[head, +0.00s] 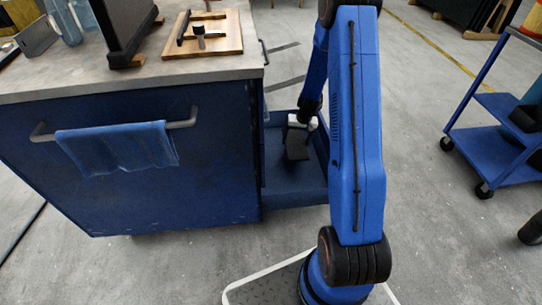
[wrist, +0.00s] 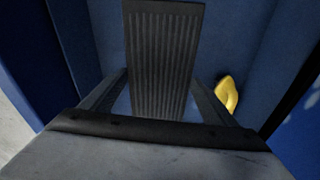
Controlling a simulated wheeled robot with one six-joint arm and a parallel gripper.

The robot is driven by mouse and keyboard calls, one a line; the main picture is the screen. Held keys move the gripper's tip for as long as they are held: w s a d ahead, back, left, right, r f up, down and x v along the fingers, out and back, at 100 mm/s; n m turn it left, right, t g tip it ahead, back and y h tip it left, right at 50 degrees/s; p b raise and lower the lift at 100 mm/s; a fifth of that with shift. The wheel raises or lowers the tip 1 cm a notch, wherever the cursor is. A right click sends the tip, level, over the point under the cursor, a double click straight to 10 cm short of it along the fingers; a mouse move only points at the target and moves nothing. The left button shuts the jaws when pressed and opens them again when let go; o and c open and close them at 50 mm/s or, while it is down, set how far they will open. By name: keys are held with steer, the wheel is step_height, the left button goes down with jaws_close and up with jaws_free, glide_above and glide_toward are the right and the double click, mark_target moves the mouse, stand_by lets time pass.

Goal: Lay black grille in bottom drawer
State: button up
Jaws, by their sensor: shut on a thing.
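The black grille (wrist: 162,55) is a ribbed dark plate. In the wrist view it stands between the two fingers of my gripper (wrist: 160,88), which is shut on it. In the head view my gripper (head: 300,122) points down into the open bottom drawer (head: 290,194), and the grille (head: 297,148) hangs below it within the drawer's outline. The drawer is blue and pulled out from the right side of the cabinet. I cannot tell whether the grille touches the drawer floor. My arm hides the drawer's right part in the head view.
A yellow object (wrist: 228,94) lies in the drawer, right of the grille in the wrist view. The blue cabinet (head: 210,170) carries a grey worktop (head: 100,76) with a wooden board (head: 222,38). A blue cart (head: 497,110) stands at the right.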

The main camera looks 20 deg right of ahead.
step_height(320, 180, down, 6)
steer(key=shift+w+a+r, duration=0.1)
steer(key=shift+r, duration=0.15)
steer(key=shift+f, duration=2.15)
steer(key=shift+f, duration=0.6)
steer(key=o, duration=1.3)
steer(key=shift+r, duration=0.1)
steer(key=r, duration=0.4)
steer(key=s+r, duration=0.1)
steer(key=r, duration=0.3)
steer(key=d+r, duration=0.1)
steer(key=r, duration=0.4)
steer(key=shift+s+d, duration=0.1)
steer(key=shift+s, duration=0.3)
